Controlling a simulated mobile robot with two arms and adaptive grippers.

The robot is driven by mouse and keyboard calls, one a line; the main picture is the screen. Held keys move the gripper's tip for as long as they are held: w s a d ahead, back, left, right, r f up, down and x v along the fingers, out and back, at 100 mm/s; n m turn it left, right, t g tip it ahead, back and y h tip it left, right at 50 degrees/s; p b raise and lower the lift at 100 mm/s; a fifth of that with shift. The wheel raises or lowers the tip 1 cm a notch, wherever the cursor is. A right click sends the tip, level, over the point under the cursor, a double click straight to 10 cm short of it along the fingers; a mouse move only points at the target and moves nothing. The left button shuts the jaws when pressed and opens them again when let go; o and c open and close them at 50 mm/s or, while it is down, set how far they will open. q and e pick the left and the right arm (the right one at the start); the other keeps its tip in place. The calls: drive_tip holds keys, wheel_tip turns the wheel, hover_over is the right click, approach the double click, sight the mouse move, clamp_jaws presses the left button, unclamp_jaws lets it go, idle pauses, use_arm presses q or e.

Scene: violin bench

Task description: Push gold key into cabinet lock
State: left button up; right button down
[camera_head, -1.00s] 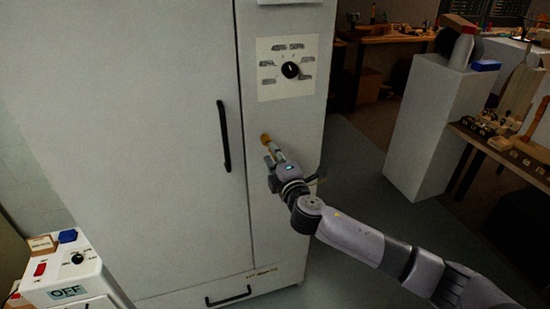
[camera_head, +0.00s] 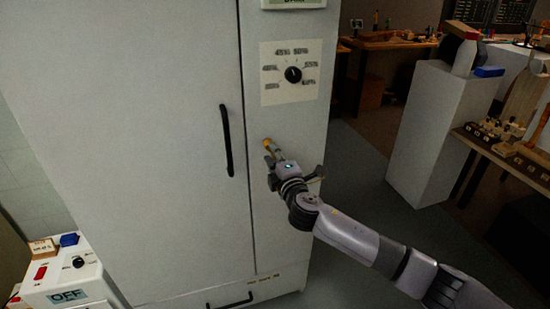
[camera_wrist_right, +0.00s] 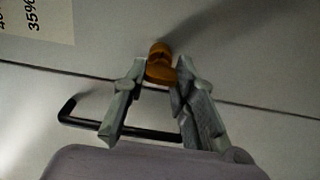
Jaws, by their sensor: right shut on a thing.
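The gold key (camera_wrist_right: 160,70) is between the fingertips of my right gripper (camera_wrist_right: 160,85), which is shut on it. In the head view the key (camera_head: 267,143) shows as a small gold tip at the cabinet's right-hand front panel, below the dial. My right gripper (camera_head: 273,154) reaches it from below right. The key's far end is at or very near the panel; I cannot tell whether it is inside the lock, which is hidden behind it. The white cabinet (camera_head: 140,120) fills the left and middle. My left gripper is not in view.
A black door handle (camera_head: 226,140) is left of the key and also shows in the wrist view (camera_wrist_right: 85,123). A dial (camera_head: 293,75) is above. A switch box (camera_head: 70,275) stands at lower left. A white pedestal (camera_head: 425,135) and benches are at right.

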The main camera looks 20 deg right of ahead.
drive_tip(key=shift+w, duration=0.2)
drive_tip(key=c, duration=1.2)
unclamp_jaws()
drive_tip(key=s, duration=1.2)
drive_tip(key=shift+d, duration=0.2)
drive_tip(key=shift+w, duration=0.1)
